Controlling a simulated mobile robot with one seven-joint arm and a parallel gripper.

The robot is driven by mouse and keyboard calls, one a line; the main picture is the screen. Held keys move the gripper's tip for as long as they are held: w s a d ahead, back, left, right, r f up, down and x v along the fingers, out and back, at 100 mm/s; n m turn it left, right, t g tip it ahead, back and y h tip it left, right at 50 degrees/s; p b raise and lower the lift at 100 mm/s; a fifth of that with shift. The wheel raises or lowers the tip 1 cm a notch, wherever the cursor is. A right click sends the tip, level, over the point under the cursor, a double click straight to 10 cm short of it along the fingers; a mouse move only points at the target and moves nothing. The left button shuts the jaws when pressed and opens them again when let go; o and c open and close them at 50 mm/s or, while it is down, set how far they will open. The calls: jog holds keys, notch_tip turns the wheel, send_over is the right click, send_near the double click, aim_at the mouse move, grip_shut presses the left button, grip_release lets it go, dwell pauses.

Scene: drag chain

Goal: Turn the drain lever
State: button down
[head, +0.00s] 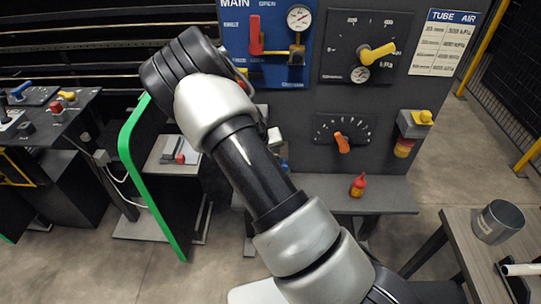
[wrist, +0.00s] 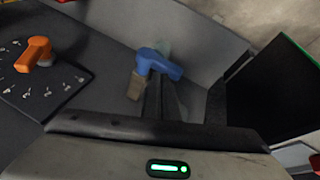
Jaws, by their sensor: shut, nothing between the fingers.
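The drain lever appears to be the blue lever (wrist: 158,63) in the wrist view, mounted by a small brown fitting (wrist: 136,87) on the dark grey panel. My gripper (wrist: 162,88) is shut and empty, its dark fingers reaching up toward the blue lever. The fingertips overlap the lever's underside in the picture; whether they touch it I cannot tell. In the head view a small bit of blue (head: 284,163) shows beside my arm. My gripper is hidden behind my arm there.
An orange knob (wrist: 35,54) on a dial is left of the lever. The panel also bears a red lever (head: 255,35), a yellow knob (head: 378,54) and a yellow-red beacon (head: 408,130). A red bottle (head: 358,186) stands on the shelf (head: 385,201). A green-edged board (head: 135,165) stands left.

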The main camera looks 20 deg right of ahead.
jog(key=f+h+b, duration=0.1)
jog(key=a+h+b, duration=0.1)
jog(key=h, duration=0.1)
jog(key=a+f+n+g+h+b, duration=0.1)
jog(key=shift+w+f+h, duration=0.25)
jog(key=shift+f+h, duration=0.05)
jog(key=shift+h, duration=0.1)
